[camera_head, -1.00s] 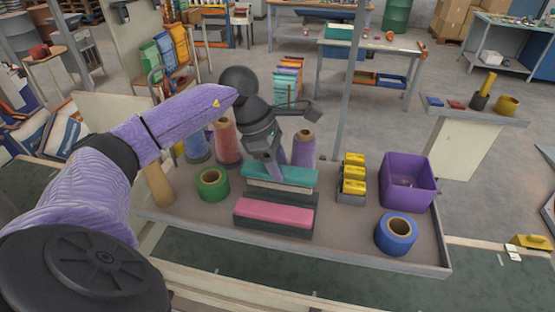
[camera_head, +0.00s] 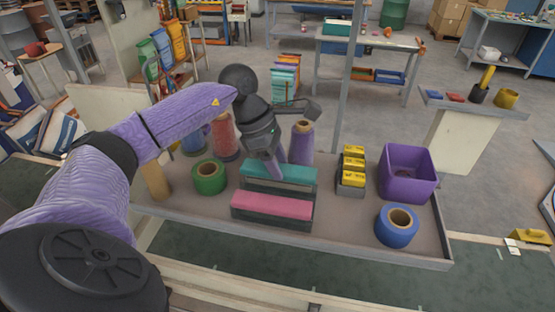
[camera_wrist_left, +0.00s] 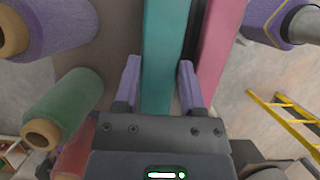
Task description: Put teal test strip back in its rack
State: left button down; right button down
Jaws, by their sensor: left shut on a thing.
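The teal test strip (camera_head: 290,173) lies lengthwise at the back of the dark rack (camera_head: 265,222), behind the pink strip (camera_head: 272,206). My left gripper (camera_head: 276,166) reaches down from above and is shut on the teal strip near its middle. In the left wrist view the teal strip (camera_wrist_left: 164,40) runs between the two fingers (camera_wrist_left: 158,75), with the pink strip (camera_wrist_left: 218,40) alongside to the right. The strip looks level and low in the rack; its underside is hidden, so I cannot tell if it is fully seated. My right gripper is not in view.
A green roll (camera_head: 209,178) stands left of the rack and a purple spool (camera_head: 301,145) behind it. Yellow boxes (camera_head: 353,165), a purple bin (camera_head: 408,175) and a blue roll (camera_head: 397,226) stand to the right. Bare tray surface (camera_head: 345,222) lies between the rack and blue roll.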

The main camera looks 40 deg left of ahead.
pick_arm(q)
jog(key=shift+f+b, duration=1.05)
jog(key=shift+f, duration=0.2)
